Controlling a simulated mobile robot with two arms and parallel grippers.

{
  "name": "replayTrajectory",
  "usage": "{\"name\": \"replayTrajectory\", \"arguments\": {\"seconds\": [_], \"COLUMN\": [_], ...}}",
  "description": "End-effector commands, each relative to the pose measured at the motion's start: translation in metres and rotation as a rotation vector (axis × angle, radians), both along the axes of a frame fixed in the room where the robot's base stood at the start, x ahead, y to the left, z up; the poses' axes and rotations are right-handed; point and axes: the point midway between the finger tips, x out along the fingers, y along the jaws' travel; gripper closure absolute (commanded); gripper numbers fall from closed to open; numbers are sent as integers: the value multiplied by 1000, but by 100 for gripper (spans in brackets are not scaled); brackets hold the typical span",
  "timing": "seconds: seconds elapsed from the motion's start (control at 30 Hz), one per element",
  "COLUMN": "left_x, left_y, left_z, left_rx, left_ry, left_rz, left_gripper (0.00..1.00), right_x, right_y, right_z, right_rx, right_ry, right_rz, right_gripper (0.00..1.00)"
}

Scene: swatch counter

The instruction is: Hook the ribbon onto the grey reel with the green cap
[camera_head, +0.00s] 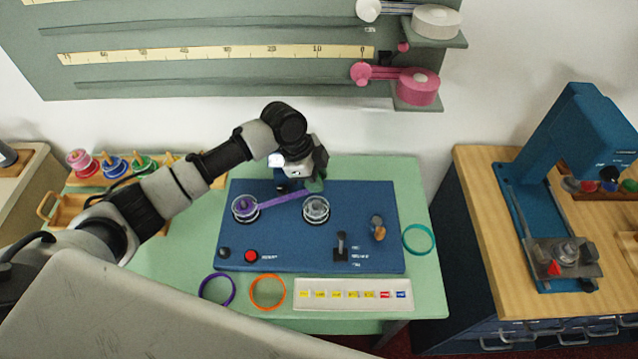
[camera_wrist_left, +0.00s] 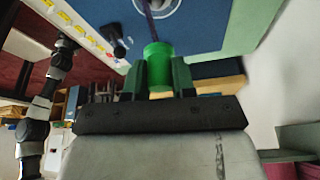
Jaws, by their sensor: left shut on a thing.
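A purple ribbon (camera_head: 278,200) runs from the purple reel (camera_head: 245,207) on the blue board to my left gripper (camera_head: 315,184). In the left wrist view, my left gripper (camera_wrist_left: 157,75) is shut on a green cylindrical piece (camera_wrist_left: 157,55), with the purple ribbon (camera_wrist_left: 149,22) leading away from it. The grey reel (camera_head: 316,207) stands right of the purple reel. In the head view my gripper is just behind the grey reel, and the ribbon passes behind that reel's upper left. I cannot make out a green cap on the grey reel.
The blue board (camera_head: 290,248) also bears a red button (camera_head: 251,256), a black lever (camera_head: 341,245) and a tan knob (camera_head: 378,228). Purple (camera_head: 217,290), orange (camera_head: 267,292) and teal (camera_head: 419,239) rings lie around it. A white labelled strip (camera_head: 353,308) lies in front.

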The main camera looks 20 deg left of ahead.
Motion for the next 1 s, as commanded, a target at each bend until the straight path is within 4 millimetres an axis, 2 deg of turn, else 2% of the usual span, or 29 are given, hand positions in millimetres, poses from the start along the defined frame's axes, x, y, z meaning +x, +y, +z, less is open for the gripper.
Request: {"name": "replayTrajectory", "arguments": {"seconds": [0.1,0.2,0.5,0.63,1.0], "left_x": [0,0,-1,-1,-1], "left_y": [0,0,0,0,0], "left_z": [-12,-23,-52,-55,-54], "left_rx": [0,1,1,1,1], "left_ry": [0,0,-1,-2,-1], "left_rz": [0,0,-1,0,-1], "left_gripper": [100,100,100,100,100], "right_x": [2,3,3,3,3], "right_y": [14,18,0,-4,1], "right_z": [-12,-22,-49,-52,-51], "right_rx": [18,23,0,-5,1], "right_ry": [-3,-5,-6,-6,-5], "right_rz": [2,3,2,0,-2], "right_gripper": [4,4,4,4,4]}}
